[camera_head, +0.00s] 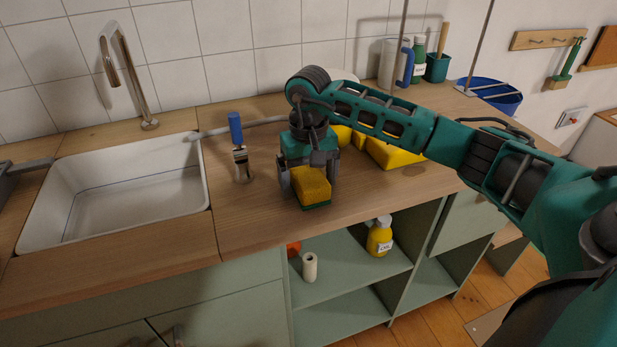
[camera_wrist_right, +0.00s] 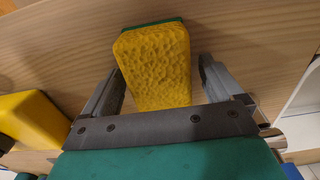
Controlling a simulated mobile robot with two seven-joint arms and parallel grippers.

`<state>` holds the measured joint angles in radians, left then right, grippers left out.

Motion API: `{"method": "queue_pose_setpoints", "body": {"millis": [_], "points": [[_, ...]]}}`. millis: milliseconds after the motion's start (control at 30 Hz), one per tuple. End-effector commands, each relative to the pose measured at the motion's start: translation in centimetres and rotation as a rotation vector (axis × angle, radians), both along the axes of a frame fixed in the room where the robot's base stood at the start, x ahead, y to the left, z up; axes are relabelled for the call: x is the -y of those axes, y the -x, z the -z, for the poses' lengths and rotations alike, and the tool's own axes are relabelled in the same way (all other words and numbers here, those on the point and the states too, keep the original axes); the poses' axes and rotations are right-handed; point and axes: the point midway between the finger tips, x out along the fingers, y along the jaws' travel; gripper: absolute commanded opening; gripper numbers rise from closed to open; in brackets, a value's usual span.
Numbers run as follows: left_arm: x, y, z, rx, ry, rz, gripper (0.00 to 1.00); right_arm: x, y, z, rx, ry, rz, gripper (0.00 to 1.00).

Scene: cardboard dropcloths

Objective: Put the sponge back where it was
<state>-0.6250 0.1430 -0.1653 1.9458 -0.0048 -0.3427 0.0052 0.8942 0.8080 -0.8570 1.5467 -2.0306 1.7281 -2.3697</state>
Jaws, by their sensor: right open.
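A yellow sponge with a green underside (camera_head: 311,188) lies on the wooden counter near its front edge. My right gripper (camera_head: 308,187) is over it, with its fingers on either side of the sponge. In the right wrist view the sponge (camera_wrist_right: 157,65) sits between the two open fingers (camera_wrist_right: 155,85), with a gap visible at each side. My left gripper is not in view.
A white sink (camera_head: 130,190) with a tap is at the left. A blue-handled brush (camera_head: 238,145) stands left of my gripper. Yellow objects (camera_head: 392,152) lie behind my arm. Open shelves below hold a yellow bottle (camera_head: 379,238) and a white roll (camera_head: 309,267).

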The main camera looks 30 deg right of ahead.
Motion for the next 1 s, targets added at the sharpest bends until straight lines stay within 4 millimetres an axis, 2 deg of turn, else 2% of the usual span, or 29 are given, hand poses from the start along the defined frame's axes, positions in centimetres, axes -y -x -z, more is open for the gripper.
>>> {"method": "queue_pose_setpoints", "body": {"millis": [167,400,600,800,1000], "points": [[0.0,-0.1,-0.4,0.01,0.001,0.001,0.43,0.0,-0.1,-2.2,0.006,0.0,0.0,0.93],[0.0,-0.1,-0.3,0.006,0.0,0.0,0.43,0.0,-0.1,-7.5,0.006,0.0,-0.001,0.93],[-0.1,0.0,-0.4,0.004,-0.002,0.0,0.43,0.0,-0.1,-10.8,0.003,0.0,0.0,0.93],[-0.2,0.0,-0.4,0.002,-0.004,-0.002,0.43,0.0,0.0,-12.2,0.0,0.0,0.0,0.93],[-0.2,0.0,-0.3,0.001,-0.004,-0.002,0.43,0.0,0.0,-12.3,0.0,0.0,0.0,0.93]]}}
